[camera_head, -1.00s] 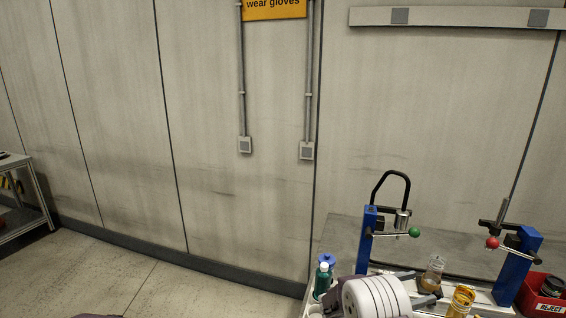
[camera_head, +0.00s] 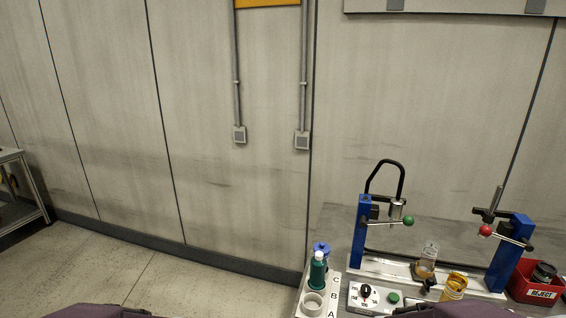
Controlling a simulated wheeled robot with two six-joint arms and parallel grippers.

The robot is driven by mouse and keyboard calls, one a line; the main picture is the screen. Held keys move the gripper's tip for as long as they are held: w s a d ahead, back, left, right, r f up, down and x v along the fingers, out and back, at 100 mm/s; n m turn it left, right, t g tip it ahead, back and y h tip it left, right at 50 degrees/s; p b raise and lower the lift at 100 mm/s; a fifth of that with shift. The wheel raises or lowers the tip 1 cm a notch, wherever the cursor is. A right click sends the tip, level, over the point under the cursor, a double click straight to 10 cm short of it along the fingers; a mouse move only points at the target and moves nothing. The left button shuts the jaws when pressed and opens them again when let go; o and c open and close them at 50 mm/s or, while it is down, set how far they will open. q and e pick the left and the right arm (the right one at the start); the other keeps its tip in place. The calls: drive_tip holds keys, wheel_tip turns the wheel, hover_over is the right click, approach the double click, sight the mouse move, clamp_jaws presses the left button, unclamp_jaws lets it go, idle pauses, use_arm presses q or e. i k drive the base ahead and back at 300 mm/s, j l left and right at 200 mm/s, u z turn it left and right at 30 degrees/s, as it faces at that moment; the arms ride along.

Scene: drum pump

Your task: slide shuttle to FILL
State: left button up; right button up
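A pale rail (camera_head: 385,268) runs along the bench between two blue posts, the left post (camera_head: 359,232) and the right post (camera_head: 510,254). A clear jar with amber contents (camera_head: 426,268) stands near the middle of the rail, on what looks like the small dark shuttle; its base is hard to make out. A small black knob (camera_head: 430,284) shows just in front of it. I cannot read a FILL mark. Neither gripper is in view; only purple parts of my arms show along the bottom edge.
A green-handled lever (camera_head: 408,221) is on the left post and a red-handled one (camera_head: 485,231) on the right. An orange jar (camera_head: 454,287), a control box (camera_head: 365,296), a green bottle (camera_head: 317,271), a white ring (camera_head: 313,303) and a red REJECT bin (camera_head: 537,287) crowd the bench.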

sight(429, 281)
drive_tip(key=z, duration=1.25)
